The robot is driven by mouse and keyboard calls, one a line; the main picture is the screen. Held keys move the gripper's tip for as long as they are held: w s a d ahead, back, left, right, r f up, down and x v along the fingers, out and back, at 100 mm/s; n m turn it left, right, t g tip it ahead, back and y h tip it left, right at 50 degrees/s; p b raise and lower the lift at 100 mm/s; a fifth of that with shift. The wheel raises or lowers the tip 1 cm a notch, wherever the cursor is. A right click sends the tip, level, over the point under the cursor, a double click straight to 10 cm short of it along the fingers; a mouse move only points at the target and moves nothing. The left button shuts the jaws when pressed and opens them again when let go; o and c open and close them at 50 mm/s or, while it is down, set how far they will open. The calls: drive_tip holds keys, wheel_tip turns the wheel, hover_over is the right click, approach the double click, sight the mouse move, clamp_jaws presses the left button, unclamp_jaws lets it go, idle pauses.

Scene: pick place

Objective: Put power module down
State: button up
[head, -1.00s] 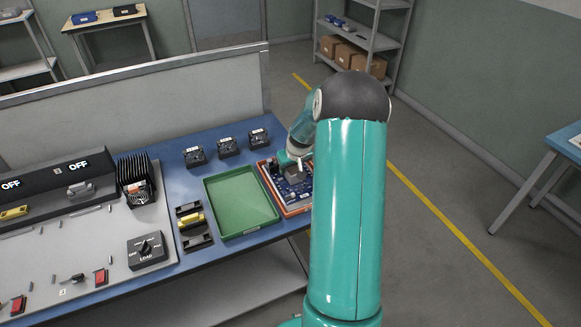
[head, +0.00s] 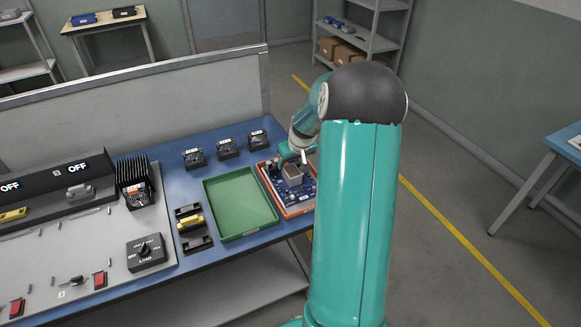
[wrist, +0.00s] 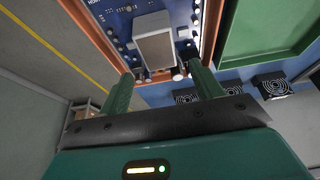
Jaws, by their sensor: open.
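A grey box-shaped block (head: 293,174), which looks like the power module, sits on a blue circuit board (head: 306,190) in an orange tray (head: 296,212). In the wrist view the block (wrist: 154,46) shows its pale sides and flat grey-brown top on the board (wrist: 118,20). My gripper (wrist: 163,82) is open. Its two green fingers are apart with nothing between them, and the block lies beyond their tips, clear of them. In the head view my gripper (head: 300,153) is just behind and above the block; its fingers are hard to make out there.
An empty green tray (head: 240,204) lies left of the orange tray. Several black fan units, one at the back (head: 258,139), stand behind it. A black finned heat sink (head: 136,182) and a LOAD switch box (head: 147,252) stand further left. Floor is open right of the bench.

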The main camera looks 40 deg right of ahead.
sight(295, 176)
drive_tip(key=d+v, duration=0.1)
drive_tip(key=v, duration=0.5)
drive_tip(key=s+a+r+n, duration=0.1)
drive_tip(key=s+a+r, duration=0.1)
drive_tip(key=a+r, duration=0.35)
drive_tip(key=s+a+r, duration=0.1)
drive_tip(key=a+r, duration=0.2)
drive_tip(key=a, duration=0.6)
drive_tip(key=s+a+r+n, duration=0.1)
drive_tip(key=s+a+r, duration=0.1)
drive_tip(key=a+r, duration=0.45)
drive_tip(key=s+a+r+n+t+y, duration=0.1)
drive_tip(key=s+a, duration=1.4)
drive_tip(key=shift+s+r, duration=0.25)
drive_tip(key=shift+r, duration=0.05)
drive_tip(key=shift+a, duration=0.15)
